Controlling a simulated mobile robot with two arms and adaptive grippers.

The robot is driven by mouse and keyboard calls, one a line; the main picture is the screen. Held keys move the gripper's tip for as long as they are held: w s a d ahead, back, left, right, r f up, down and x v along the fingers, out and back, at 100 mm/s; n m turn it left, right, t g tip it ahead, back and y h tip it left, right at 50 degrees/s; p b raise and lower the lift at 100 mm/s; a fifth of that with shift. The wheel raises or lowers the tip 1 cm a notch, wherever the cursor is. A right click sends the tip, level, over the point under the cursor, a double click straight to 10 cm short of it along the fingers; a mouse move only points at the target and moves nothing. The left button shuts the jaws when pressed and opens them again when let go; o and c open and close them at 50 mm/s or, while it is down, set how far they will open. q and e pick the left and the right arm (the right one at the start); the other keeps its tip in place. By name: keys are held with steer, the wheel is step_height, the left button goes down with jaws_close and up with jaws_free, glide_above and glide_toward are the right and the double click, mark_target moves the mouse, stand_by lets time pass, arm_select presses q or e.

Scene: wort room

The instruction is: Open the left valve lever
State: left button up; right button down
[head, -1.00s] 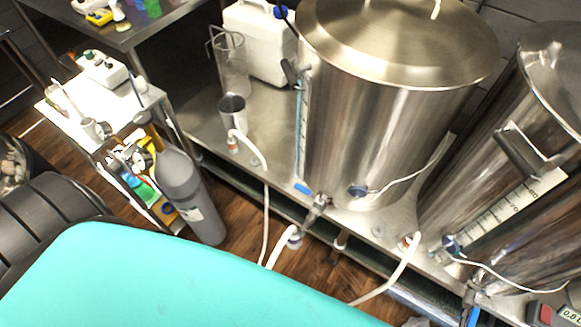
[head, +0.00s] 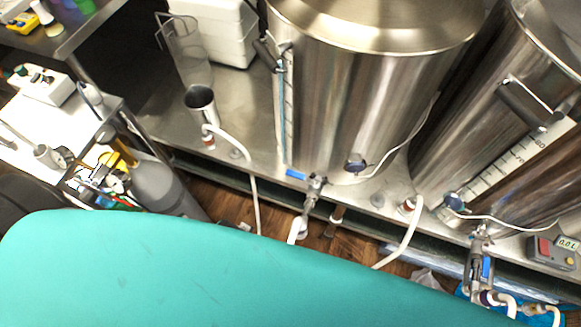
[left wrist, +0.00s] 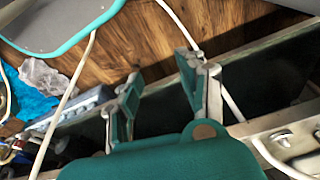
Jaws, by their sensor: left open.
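The left valve lever (head: 296,174) is a small blue handle on the steel valve (head: 315,186) at the foot of the left kettle (head: 350,110). It lies roughly along the kettle's front, pointing left from the valve. A white hose (head: 298,230) hangs below this valve. The right kettle's valve has a blue lever (head: 487,268) too, pointing down. My left gripper (left wrist: 160,78) is open and empty in the left wrist view, above the wood floor and a dark rail. No lever can be made out between its fingers. Neither gripper shows in the head view.
A grey gas cylinder (head: 165,190) stands left. White hoses cross the gap before the bench. A digital display box (head: 552,252) sits at right.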

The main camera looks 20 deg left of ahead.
arm_select(q)
steer(key=w+d+r+m+h+b, duration=0.1)
steer(key=w+r, duration=0.2)
steer(key=r, duration=0.4)
steer(key=w+d+r, duration=0.1)
steer(key=w+r, duration=0.2)
steer(key=r, duration=0.3)
step_height(320, 180, up, 11)
steer(key=m+g+h, duration=0.1)
steer(key=m+h, duration=0.2)
steer(key=m, duration=0.8)
glide_above(295, 173)
steer(key=s+a, duration=0.3)
steer(key=s, duration=0.3)
steer(key=w+a+r+m+g, duration=0.2)
steer(key=w+a+r+m, duration=0.2)
steer(key=w+r, duration=0.15)
steer(key=x, duration=0.5)
steer(key=w+x, duration=0.1)
steer(key=x, duration=0.5)
steer(key=b+x, duration=0.1)
steer(key=x, duration=0.5)
steer(key=shift+w+d+f, duration=0.1)
steer(key=shift+w+d, duration=0.05)
jaws_close()
